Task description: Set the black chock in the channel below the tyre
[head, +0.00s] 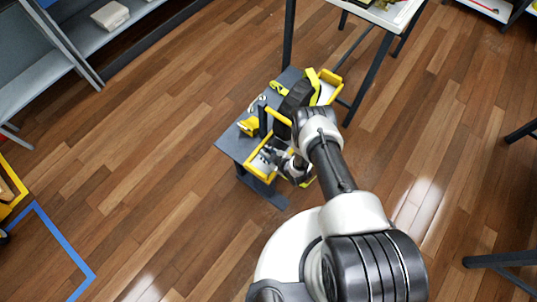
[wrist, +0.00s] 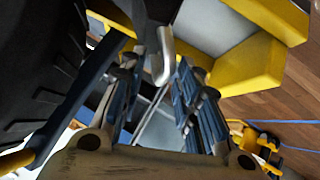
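The black tyre (head: 296,98) stands on the small grey table, with a yellow strap (head: 314,86) over it; its dark tread (wrist: 38,75) fills the left of the wrist view. A yellow-edged channel (head: 262,158) with a grey floor lies at the near side of the tyre, partly hidden by my arm. My gripper (wrist: 168,75) is open over this area, its blue-padded fingers apart. A silver curved part (wrist: 160,55) shows between the fingertips, and I cannot tell whether they touch it. A small dark shape (wrist: 163,10) lies beyond; I cannot tell whether it is the black chock.
The grey table (head: 232,146) has a yellow piece (head: 248,126) on its left part. A taller table with dark legs (head: 369,80) stands behind. Grey shelving (head: 50,65) is at upper left. Blue tape (head: 64,242) marks the floor at left. Wooden floor around is mostly clear.

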